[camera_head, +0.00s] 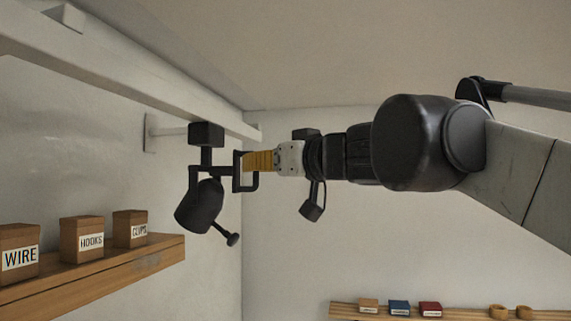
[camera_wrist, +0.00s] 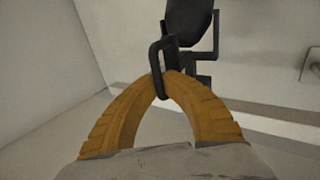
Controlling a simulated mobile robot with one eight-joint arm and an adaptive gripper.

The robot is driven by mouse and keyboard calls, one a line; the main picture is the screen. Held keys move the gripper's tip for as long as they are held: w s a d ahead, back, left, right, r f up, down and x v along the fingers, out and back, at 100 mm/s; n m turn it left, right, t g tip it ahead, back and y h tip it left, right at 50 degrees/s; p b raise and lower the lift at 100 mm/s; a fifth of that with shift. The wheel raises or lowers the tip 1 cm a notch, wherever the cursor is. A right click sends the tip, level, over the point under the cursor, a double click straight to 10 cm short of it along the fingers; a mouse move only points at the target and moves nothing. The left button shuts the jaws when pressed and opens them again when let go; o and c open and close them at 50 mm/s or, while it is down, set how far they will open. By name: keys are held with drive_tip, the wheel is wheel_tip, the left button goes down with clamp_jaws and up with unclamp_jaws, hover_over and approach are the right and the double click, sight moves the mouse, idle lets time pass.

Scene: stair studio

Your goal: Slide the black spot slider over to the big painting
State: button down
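The black spot slider (camera_head: 206,134) hangs from the white rail (camera_head: 120,85) at the upper left in the head view. Its lamp head (camera_head: 198,207) tilts downward below it, and a square black handle (camera_head: 238,172) sticks out to the right. My gripper (camera_head: 250,161) has yellow fingers at this handle. In the wrist view the fingertips of my gripper (camera_wrist: 172,74) come together on the handle loop (camera_wrist: 155,62), with the dark lamp (camera_wrist: 190,18) beyond. The fingers look shut on the handle. No big painting is in view.
A wooden shelf (camera_head: 150,258) with boxes marked WIRE (camera_head: 20,257), HOOKS (camera_head: 91,241) and one more stands lower left. Another shelf (camera_head: 345,311) with small boxes and cups is at the lower right.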

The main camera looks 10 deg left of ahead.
drive_tip(key=c, duration=1.5)
unclamp_jaws()
drive_tip(key=shift+d, duration=0.1)
drive_tip(key=v, duration=1.2)
